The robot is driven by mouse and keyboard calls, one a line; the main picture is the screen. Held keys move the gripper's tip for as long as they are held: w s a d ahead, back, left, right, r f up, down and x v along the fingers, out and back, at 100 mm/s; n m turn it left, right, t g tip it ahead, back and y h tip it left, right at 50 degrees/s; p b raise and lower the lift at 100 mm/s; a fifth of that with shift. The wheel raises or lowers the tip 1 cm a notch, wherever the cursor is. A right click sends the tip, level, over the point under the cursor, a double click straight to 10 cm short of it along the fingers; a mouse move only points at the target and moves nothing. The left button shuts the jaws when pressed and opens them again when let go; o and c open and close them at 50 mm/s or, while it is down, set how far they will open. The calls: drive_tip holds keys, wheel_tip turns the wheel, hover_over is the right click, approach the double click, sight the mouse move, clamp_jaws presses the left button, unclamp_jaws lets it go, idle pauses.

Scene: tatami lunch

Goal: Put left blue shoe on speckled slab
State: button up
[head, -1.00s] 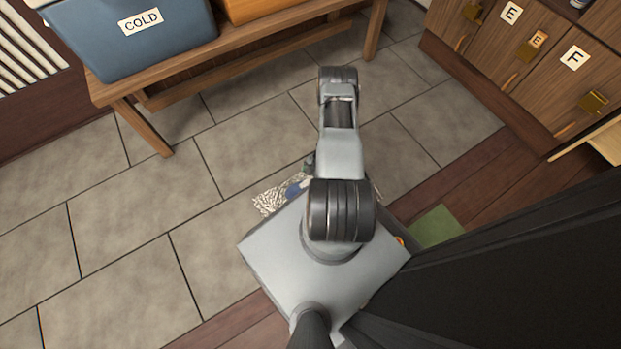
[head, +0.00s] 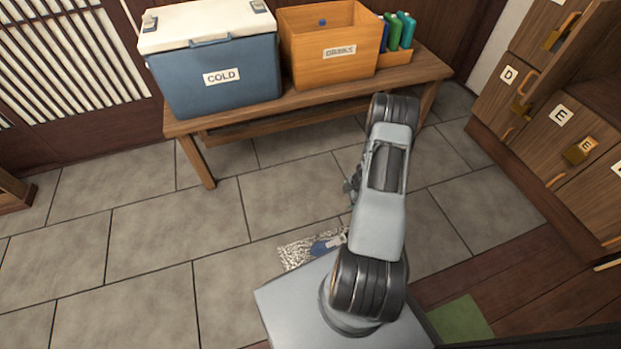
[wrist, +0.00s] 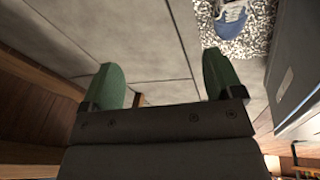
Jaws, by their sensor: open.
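A black-and-white speckled slab (head: 290,257) lies on the tile floor beside my base in the head view. A blue shoe (head: 322,247) with a pale part rests on it, and my arm hides what lies to its right. In the wrist view the slab (wrist: 262,35) is at the upper right, with the blue shoe (wrist: 232,22) on it, cut off by the top edge. I cannot tell whether this is a left or right shoe. My gripper (wrist: 160,82) is open, its green fingers wide apart with nothing between them. No other shoe is clearly visible.
A wooden bench (head: 300,107) carries a blue cooler (head: 215,75), an orange drinks box (head: 328,50) and several bottles (head: 400,32). Lettered wooden cabinets (head: 560,115) stand at the right. A green mat (head: 460,318) lies lower right. Tile floor at left is clear.

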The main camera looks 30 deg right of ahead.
drive_tip(key=w+r+m+t+h, duration=0.1)
drive_tip(key=w+r+m+h, duration=0.45)
drive_tip(key=r, duration=0.85)
drive_tip(key=a+r+m, duration=0.1)
drive_tip(key=a+r, duration=0.2)
drive_tip(key=r, duration=0.5)
drive_tip(key=a+r+m, duration=0.2)
drive_tip(key=r, duration=0.5)
drive_tip(key=s+a+r+m+y, duration=0.2)
drive_tip(key=s+a+r, duration=0.3)
drive_tip(key=s+a, duration=0.2)
drive_tip(key=s+a+r+m+g+y, duration=0.1)
drive_tip(key=s+a+r+m+y, duration=0.1)
drive_tip(key=s+a+r, duration=0.3)
drive_tip(key=s+a+m, duration=0.1)
drive_tip(key=s+a, duration=0.2)
drive_tip(key=a, duration=0.4)
drive_tip(key=shift+s+r+m, duration=0.2)
drive_tip(key=shift+r+m, duration=0.1)
drive_tip(key=shift+m, duration=0.05)
drive_tip(key=shift+a+y, duration=0.1)
drive_tip(key=shift+y, duration=0.15)
